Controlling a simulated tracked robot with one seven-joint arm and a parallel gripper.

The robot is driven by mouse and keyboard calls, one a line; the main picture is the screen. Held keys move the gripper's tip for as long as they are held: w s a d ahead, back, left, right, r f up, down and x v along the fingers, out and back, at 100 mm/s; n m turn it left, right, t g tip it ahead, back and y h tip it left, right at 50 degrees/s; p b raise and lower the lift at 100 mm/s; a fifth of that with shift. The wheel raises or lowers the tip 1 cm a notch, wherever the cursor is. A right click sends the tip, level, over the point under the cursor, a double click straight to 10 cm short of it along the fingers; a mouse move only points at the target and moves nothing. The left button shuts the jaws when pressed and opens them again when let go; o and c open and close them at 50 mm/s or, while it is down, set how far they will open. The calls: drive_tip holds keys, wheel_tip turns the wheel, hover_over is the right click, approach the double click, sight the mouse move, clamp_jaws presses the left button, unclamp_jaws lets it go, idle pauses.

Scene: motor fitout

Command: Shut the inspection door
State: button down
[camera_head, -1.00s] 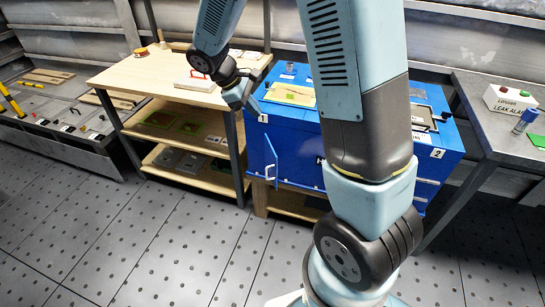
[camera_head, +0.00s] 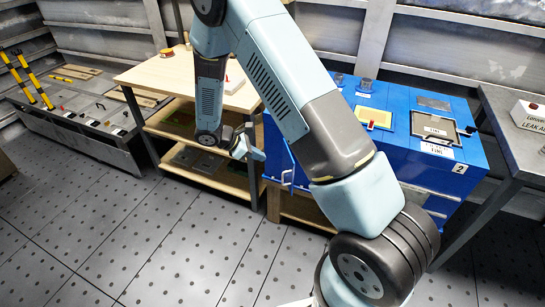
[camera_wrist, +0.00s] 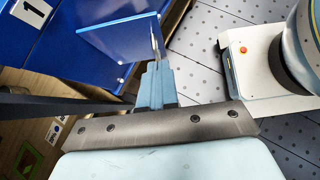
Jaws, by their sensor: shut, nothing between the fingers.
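The blue cabinet (camera_head: 395,150) stands right of the wooden bench, partly behind my arm. In the wrist view a flat blue panel (camera_wrist: 115,38), which looks like the inspection door, stands out from the cabinet body (camera_wrist: 75,45), so it appears open. A thin grey handle (camera_wrist: 157,40) shows at its edge. My gripper (camera_wrist: 156,68) is shut and empty, its tips beside the panel's lower right edge; I cannot tell if they touch.
The wooden bench (camera_head: 150,78) with lower shelves (camera_head: 200,180) is close on the left of my gripper. A metal table with a leak alarm box (camera_head: 530,115) stands at right. The floor (camera_head: 130,230) in front is clear.

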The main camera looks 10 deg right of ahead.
sight(293, 166)
drive_tip(key=shift+d+r+x, duration=0.3)
drive_tip(key=shift+r+x, duration=0.05)
drive_tip(key=shift+x, duration=1.6)
drive_tip(key=shift+d+r+x, duration=0.35)
drive_tip(key=shift+x, duration=1.55)
drive_tip(key=shift+d+r+x, duration=0.3)
drive_tip(key=shift+r+x, duration=0.05)
drive_tip(key=shift+x, duration=1.6)
